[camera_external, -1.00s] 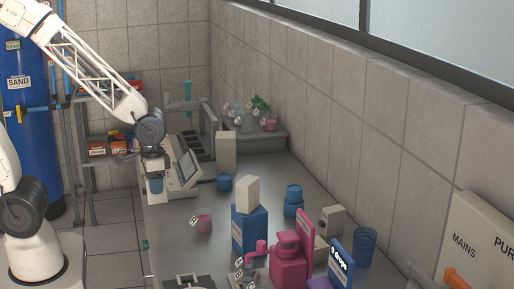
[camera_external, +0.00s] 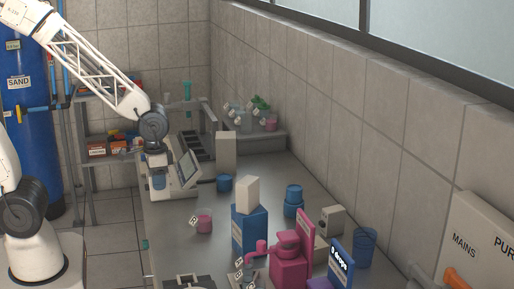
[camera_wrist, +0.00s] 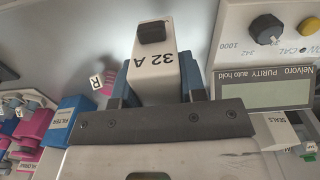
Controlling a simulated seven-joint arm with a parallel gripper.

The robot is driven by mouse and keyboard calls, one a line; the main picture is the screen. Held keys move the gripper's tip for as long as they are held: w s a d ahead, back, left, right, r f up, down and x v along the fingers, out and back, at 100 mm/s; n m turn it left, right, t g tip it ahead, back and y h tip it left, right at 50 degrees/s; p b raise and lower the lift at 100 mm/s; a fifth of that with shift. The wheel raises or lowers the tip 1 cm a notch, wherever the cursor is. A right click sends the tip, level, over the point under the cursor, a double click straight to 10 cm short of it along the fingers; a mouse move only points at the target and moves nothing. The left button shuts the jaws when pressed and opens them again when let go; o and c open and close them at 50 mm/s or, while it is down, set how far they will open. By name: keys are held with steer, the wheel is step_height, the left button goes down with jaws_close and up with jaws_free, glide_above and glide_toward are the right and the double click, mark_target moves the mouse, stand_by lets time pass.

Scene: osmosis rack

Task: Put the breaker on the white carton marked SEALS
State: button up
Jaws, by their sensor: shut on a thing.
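My gripper (camera_external: 157,180) is above the left side of the bench, in front of the meter in the external view. In the wrist view its blue fingers (camera_wrist: 156,88) are shut on the white breaker (camera_wrist: 152,70), which is marked 32 A and has a black toggle. In the external view the breaker is too small to make out. The white carton marked SEALS (camera_wrist: 275,130) is at the lower right of the wrist view, partly cut off by my gripper. The tall pale carton behind the meter in the external view (camera_external: 226,150) appears to be the same one.
The meter (camera_external: 182,172) with a display stands beside my gripper. Bare bench lies around the pink beaker.

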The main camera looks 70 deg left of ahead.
steer(key=w+a+r, duration=0.6)
steer(key=a, duration=0.4)
steer(key=w+a+r, duration=0.5)
steer(key=a+r, duration=0.2)
steer(key=a, duration=0.4)
steer(key=shift+w+m, duration=0.35)
steer(key=shift+m, duration=0.05)
glide_toward(227, 134)
steer(key=shift+d+f, duration=0.1)
steer(key=shift+d, duration=0.15)
steer(key=shift+f, duration=1.75)
steer(key=shift+f, duration=0.15)
